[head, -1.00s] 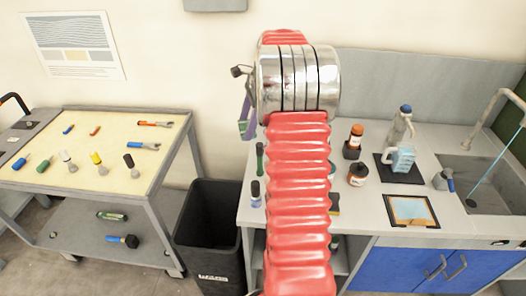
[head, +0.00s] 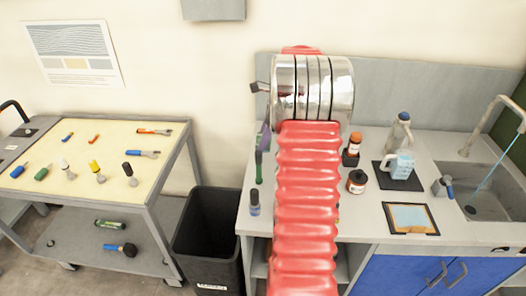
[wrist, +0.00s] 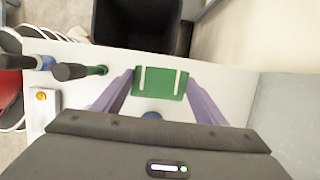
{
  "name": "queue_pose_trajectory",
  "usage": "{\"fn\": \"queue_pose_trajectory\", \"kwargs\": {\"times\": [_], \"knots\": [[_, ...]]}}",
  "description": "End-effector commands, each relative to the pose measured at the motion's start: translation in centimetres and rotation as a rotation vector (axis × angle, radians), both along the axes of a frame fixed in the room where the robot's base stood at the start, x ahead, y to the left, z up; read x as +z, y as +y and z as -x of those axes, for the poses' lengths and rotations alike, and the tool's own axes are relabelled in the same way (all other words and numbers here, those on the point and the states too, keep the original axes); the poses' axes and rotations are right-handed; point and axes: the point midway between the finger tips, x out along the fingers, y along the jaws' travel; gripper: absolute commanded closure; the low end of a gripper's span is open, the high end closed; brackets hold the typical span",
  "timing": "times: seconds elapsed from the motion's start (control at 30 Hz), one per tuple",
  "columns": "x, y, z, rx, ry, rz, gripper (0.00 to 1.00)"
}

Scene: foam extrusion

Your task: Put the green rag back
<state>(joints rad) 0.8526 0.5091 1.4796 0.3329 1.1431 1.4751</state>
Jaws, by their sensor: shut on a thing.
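The green rag (wrist: 149,82), with pale stripes, shows in the wrist view between the purple fingertips of my gripper (wrist: 160,84). My gripper is shut on it, above the white counter. In the head view my red arm and its silver joint hide most of the gripper, and only a bit of purple finger (head: 265,137) shows left of the arm. The rag cannot be made out in the head view.
A black bin (head: 208,240) stands left of the counter (head: 385,165). Bottles, a tray (head: 410,217) and a sink (head: 485,200) are to the right. A tool cart (head: 100,165) is left.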

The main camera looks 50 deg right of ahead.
Motion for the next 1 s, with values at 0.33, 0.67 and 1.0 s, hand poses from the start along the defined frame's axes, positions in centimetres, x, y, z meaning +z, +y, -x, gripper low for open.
{"fn": "queue_pose_trajectory", "kwargs": {"times": [0.33,0.67,1.0], "knots": [[-0.7,0.0,0.0,0.001,-0.002,0.002,0.85],[-3.9,0.1,0.0,0.001,0.003,-0.002,0.85],[-5.8,0.0,-0.1,0.001,-0.002,0.002,0.85]]}}
